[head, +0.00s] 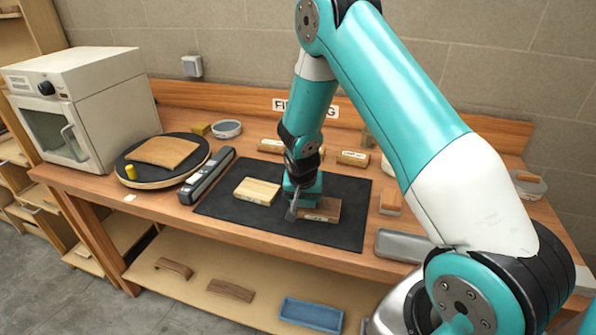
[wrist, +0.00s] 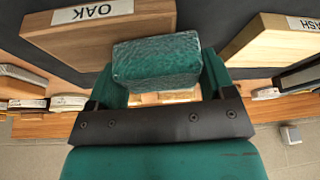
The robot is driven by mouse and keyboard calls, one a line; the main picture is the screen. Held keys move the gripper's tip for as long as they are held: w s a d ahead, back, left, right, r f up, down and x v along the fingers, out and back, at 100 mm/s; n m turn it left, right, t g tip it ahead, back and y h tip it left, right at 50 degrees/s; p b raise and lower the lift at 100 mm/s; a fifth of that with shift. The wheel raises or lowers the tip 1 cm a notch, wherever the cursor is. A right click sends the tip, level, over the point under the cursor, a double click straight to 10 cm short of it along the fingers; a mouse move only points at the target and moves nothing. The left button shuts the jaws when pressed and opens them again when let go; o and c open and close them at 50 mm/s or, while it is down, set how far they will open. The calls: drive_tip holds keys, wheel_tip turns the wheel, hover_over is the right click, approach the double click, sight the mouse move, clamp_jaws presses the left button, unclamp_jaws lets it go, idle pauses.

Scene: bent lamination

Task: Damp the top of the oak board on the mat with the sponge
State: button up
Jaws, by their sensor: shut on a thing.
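My gripper (head: 297,203) is shut on a teal sponge (wrist: 157,62), which fills the space between its fingers in the wrist view. The brown oak board (head: 325,210) lies on the black mat (head: 228,212), partly hidden behind my gripper in the head view. In the wrist view the oak board (wrist: 60,45), with its white OAK label upside down, is at the upper left. The sponge overlaps the board's near edge there; I cannot tell whether they touch.
A paler ash board (head: 257,191) lies on the mat to the left. A long grey tool (head: 207,177) and a round dark platter (head: 196,163) with a curved wooden piece are left of the mat. A wooden-backed block (head: 391,201) and a grey tray (head: 402,245) are to the right.

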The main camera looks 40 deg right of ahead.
wheel_tip(320, 180, up, 3)
drive_tip(key=shift+s+p, duration=0.15)
drive_tip(key=shift+p, duration=0.35)
drive_tip(key=shift+r, duration=0.3)
drive_tip(key=shift+d+r+p, duration=0.1)
drive_tip(key=shift+r+p, duration=1.55)
drive_tip(key=shift+r, duration=0.55)
